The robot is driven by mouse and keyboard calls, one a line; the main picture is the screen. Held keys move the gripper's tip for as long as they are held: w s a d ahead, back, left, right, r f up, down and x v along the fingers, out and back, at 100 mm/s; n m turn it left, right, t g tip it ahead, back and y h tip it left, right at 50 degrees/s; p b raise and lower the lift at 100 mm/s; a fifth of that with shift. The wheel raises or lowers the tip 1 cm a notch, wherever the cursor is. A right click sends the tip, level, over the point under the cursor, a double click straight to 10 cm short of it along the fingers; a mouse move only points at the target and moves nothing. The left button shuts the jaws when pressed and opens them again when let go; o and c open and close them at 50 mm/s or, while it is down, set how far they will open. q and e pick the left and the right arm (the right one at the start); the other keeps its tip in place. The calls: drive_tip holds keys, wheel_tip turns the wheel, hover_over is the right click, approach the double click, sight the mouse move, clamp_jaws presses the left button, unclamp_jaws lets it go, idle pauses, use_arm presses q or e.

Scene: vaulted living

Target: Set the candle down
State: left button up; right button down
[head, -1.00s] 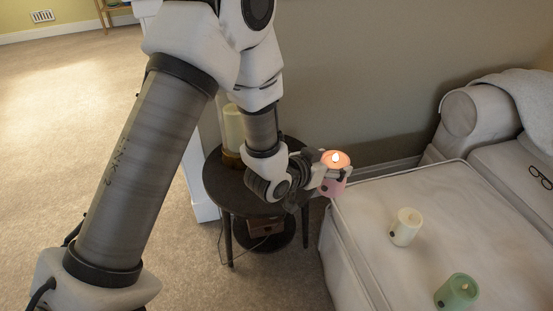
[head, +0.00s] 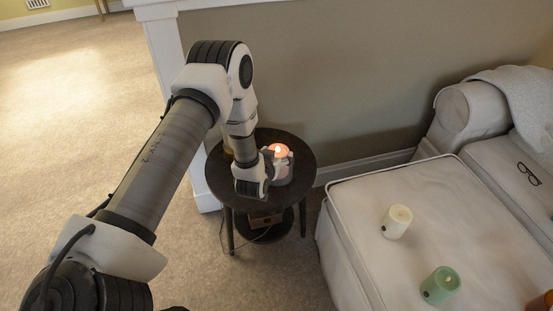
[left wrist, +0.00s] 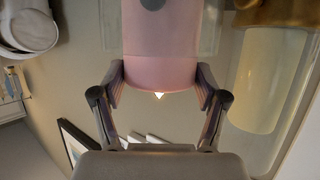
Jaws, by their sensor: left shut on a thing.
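The pink candle (head: 284,180) has a lit flame and is upright over the round dark side table (head: 302,160) in the head view. My left gripper (head: 277,172) is shut on it, with its fingers on either side of the candle. In the left wrist view the pink candle (left wrist: 160,45) appears upside down between the fingers of my left gripper (left wrist: 159,85), flame pointing down. I cannot tell whether the candle's base touches the tabletop. My right gripper is not in view.
A pale candle (left wrist: 265,80) stands close by in the left wrist view. A cream candle (head: 396,222) and a green candle (head: 440,285) are on the light sofa seat (head: 350,215), with glasses (head: 528,174) farther right. The tabletop's right side is bare.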

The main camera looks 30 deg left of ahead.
use_arm(q)
drive_tip(key=shift+f, duration=0.45)
drive_tip(key=shift+f, duration=0.1)
drive_tip(key=o, duration=1.3)
drive_tip(key=shift+f, duration=0.1)
drive_tip(key=shift+c, duration=0.2)
